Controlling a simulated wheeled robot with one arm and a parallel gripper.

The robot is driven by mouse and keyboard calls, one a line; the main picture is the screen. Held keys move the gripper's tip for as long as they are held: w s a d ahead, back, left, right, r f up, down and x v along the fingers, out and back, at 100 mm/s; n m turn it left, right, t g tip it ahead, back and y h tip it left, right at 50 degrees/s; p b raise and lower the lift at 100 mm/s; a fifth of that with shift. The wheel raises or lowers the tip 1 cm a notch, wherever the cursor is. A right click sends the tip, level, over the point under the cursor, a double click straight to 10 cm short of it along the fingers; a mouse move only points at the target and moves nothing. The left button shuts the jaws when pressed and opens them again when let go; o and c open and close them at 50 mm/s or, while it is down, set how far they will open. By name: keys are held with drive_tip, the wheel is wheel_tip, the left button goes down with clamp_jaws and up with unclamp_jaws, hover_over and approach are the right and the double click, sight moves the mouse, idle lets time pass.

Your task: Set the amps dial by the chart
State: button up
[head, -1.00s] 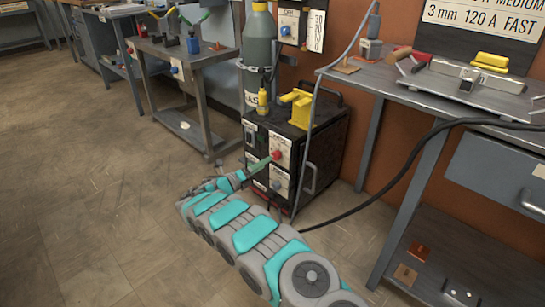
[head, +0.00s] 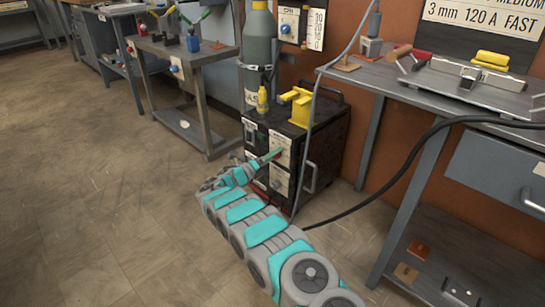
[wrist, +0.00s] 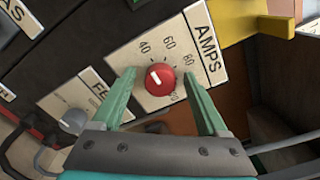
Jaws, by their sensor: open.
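The red amps dial (wrist: 160,78) sits on a pale panel marked AMPS on the front of the black welder (head: 316,140). In the wrist view its white pointer line tilts up and left, toward the 40 side of the scale. My gripper (wrist: 160,88) is open, with one green finger on each side of the dial; I cannot tell whether they touch it. In the head view my gripper (head: 270,157) is at the panel and the dial is hidden. The chart (head: 482,22) on the wall is cut off at the top; its readable line says 3 mm 120 A FAST.
A second, grey dial (wrist: 74,121) is at lower left in the wrist view. A yellow clamp (head: 300,104) stands on the welder and a grey gas cylinder (head: 259,55) behind it. A black cable (head: 400,185) runs to the right bench (head: 400,82). The floor at left is clear.

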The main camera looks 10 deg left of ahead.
drive_tip(key=shift+c, duration=0.2)
clamp_jaws()
idle(0.3)
